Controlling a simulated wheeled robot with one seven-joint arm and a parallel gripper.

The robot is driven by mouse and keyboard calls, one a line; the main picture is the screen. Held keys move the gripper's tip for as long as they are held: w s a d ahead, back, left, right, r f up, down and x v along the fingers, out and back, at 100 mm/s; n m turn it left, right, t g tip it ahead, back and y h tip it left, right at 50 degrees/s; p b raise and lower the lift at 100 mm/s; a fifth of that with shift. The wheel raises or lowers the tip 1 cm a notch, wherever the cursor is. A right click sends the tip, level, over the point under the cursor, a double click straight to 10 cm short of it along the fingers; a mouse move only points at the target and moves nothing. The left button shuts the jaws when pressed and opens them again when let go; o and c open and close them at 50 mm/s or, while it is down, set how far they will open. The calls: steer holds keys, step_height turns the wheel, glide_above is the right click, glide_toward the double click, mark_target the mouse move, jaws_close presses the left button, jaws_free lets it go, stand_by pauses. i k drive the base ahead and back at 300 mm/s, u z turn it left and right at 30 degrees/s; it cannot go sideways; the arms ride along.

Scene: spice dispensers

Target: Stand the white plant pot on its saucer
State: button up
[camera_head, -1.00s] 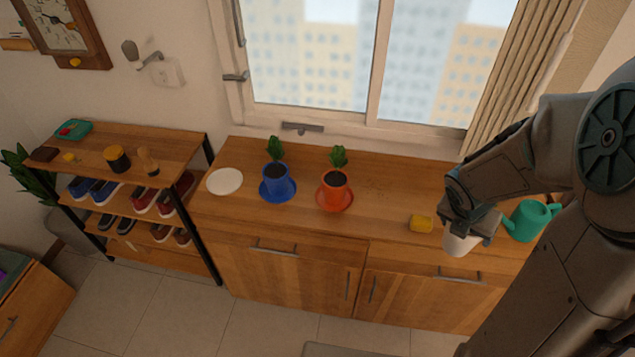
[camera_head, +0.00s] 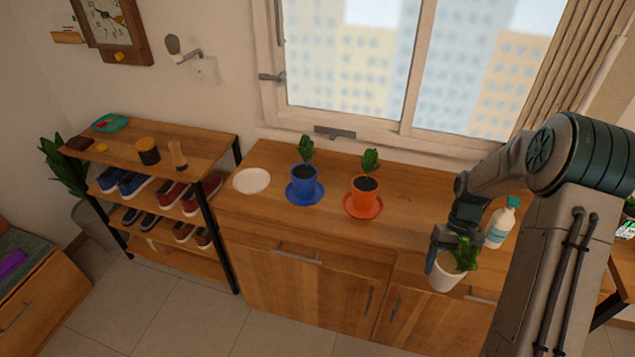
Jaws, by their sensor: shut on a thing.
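The white plant pot (camera_head: 446,282) holds a leafy green plant and tilts slightly. My gripper (camera_head: 446,256) is shut on its rim area and holds it at the front right of the wooden cabinet, apparently raised near the front edge. The fingers are partly hidden by the plant and the arm. The white saucer (camera_head: 251,180) lies empty at the left end of the cabinet top, well to the left of my gripper.
A blue pot (camera_head: 304,185) on a blue saucer and an orange pot (camera_head: 365,191) on an orange saucer stand between the white saucer and my gripper. A white bottle (camera_head: 499,226) stands behind my gripper. A shoe rack (camera_head: 165,160) is at left.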

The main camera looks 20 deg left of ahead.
mark_target(252, 180)
steer(key=k, duration=1.25)
steer(key=u, duration=0.8)
steer(key=i, duration=1.45)
steer(key=z, duration=0.15)
